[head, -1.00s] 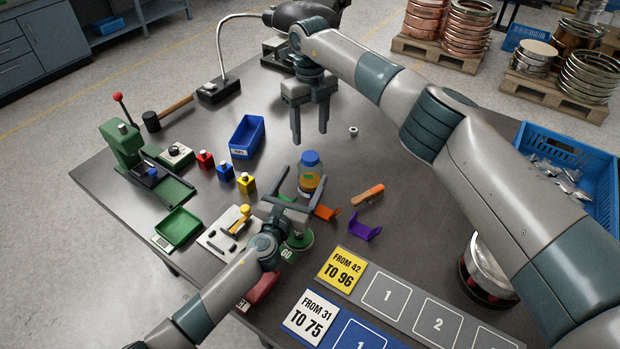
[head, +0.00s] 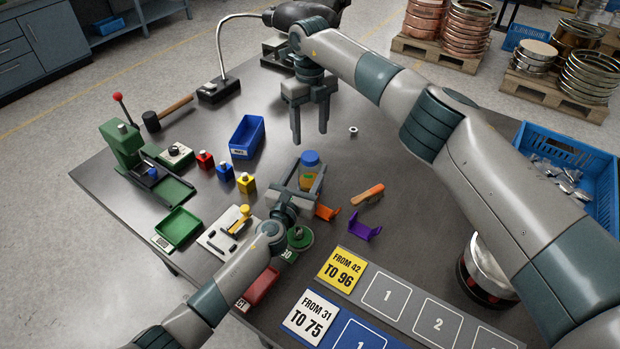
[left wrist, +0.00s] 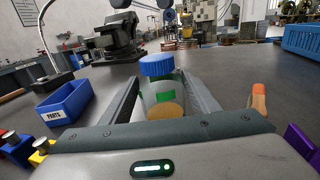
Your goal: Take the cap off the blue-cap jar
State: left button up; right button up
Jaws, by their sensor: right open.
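The jar (head: 307,180) stands upright on the dark table, clear, with amber contents and a green label. Its blue cap (head: 310,158) is on top; in the left wrist view the cap (left wrist: 157,65) and jar (left wrist: 162,98) are near the centre. My left gripper (head: 301,174) is low and level, with one finger on each side of the jar body, below the cap. Its fingers look spread, with a gap visible beside the jar; contact is not visible. My right gripper (head: 310,135) points down, open and empty, above the table behind the jar.
A blue parts bin (head: 247,137) and small red, blue and yellow bottles stand left of the jar. An orange holder (head: 326,212), a purple holder (head: 364,228) and an orange-handled tool (head: 368,194) lie to its right. A small metal nut (head: 353,131) lies behind.

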aim_at(310, 156)
jog(key=m, duration=2.2)
jog(key=shift+m, duration=0.3)
jog(key=shift+f, duration=0.15)
jog(key=shift+f, duration=3.9)
